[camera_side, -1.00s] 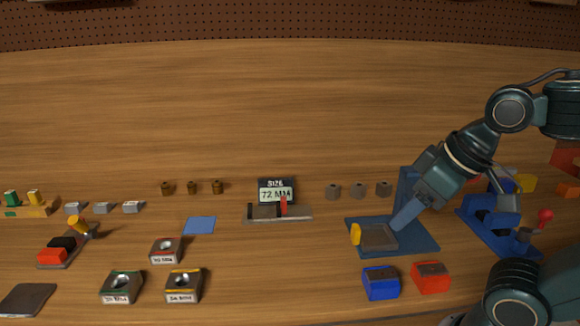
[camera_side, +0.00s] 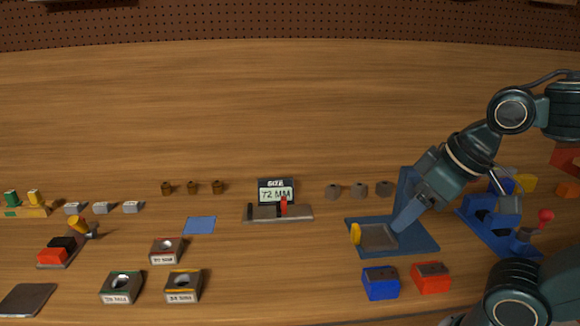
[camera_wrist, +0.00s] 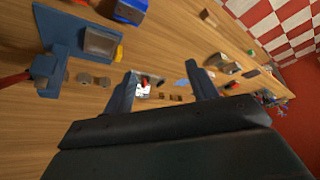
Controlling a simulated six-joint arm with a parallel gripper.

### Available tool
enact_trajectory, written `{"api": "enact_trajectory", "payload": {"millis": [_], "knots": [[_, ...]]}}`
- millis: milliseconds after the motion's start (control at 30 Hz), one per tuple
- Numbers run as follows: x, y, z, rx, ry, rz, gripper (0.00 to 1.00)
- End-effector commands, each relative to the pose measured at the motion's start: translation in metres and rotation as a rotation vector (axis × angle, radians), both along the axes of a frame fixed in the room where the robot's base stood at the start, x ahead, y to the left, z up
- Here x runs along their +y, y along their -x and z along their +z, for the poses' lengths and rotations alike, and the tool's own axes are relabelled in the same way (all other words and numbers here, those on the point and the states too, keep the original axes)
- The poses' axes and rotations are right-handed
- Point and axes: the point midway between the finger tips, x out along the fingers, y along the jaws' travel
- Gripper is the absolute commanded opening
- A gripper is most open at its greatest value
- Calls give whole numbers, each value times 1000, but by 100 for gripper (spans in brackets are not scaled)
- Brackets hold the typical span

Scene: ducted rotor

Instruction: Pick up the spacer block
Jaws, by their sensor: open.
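I cannot tell for sure which piece is the spacer block. Candidates in the side view are a row of small grey blocks (camera_side: 101,208) at the far left and the labelled blocks with round holes, two in front (camera_side: 121,288) (camera_side: 184,287) and one behind (camera_side: 167,251). My gripper (camera_side: 408,213) is at the right, appearing over the blue fixture plate, well away from these blocks. In the wrist view my gripper (camera_wrist: 159,74) has its two fingers wide apart with nothing held between them.
A size display (camera_side: 276,191) reading 72 MM stands mid-table behind a grey slide gauge with a red marker. The blue fixture plate (camera_side: 422,245) carries a grey pad and a yellow knob. Blue (camera_side: 381,284) and red (camera_side: 432,278) blocks lie in front. The centre-front is clear.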

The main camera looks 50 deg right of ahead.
Motion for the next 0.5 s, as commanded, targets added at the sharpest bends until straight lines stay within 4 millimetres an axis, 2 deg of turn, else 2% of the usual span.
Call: {"api": "enact_trajectory", "payload": {"millis": [333, 500], "knots": [[-1, -1, 1, 1, 4, 3, 58], [-5, -11, 7, 9, 34, 30, 58]]}}
